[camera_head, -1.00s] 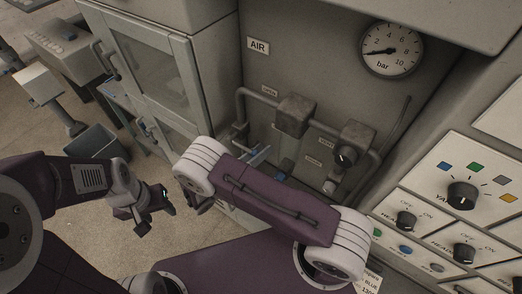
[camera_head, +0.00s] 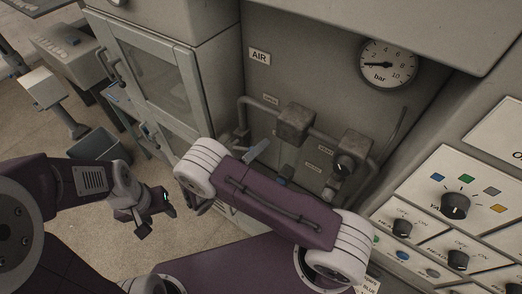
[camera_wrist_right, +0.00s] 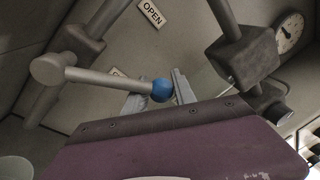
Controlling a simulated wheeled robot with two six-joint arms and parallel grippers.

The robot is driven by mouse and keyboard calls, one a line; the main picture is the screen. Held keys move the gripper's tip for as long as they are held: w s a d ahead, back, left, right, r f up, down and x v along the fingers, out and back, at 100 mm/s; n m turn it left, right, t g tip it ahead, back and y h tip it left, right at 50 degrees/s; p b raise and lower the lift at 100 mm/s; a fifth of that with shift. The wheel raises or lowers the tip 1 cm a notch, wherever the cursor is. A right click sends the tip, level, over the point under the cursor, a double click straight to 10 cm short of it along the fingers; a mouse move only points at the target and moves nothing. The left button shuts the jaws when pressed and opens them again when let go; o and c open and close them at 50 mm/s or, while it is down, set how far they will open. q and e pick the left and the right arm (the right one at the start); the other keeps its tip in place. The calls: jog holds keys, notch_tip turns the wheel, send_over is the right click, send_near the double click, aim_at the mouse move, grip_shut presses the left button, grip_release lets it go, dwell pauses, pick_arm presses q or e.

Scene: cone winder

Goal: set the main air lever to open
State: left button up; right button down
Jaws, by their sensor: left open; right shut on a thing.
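The main air lever is a grey rod (camera_wrist_right: 105,77) with a blue ball knob (camera_wrist_right: 162,90) in the right wrist view. My right gripper (camera_wrist_right: 160,97) is shut on the knob, one finger on each side. My left gripper (camera_head: 151,216) is open and empty, low at the left.
Pipes with a grey block (camera_head: 295,122) run along the back panel under the AIR sign (camera_head: 259,57). The pressure gauge (camera_head: 388,63) needle points left, near zero. A control panel with knobs (camera_head: 455,205) stands at the right, a glass-door cabinet (camera_head: 155,70) at the left.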

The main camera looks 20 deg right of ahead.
jog(key=shift+w+a+r+n, duration=0.25)
jog(key=shift+w+r+n, duration=0.1)
jog(key=shift+r+n, duration=0.4)
jog(key=c, duration=1.1)
grip_release()
jog(key=shift+f, duration=0.1)
jog(key=shift+o, duration=0.7)
jog(key=shift+w+d+f, duration=0.1)
jog(key=shift+w+f, duration=0.05)
jog(key=shift+w, duration=0.15)
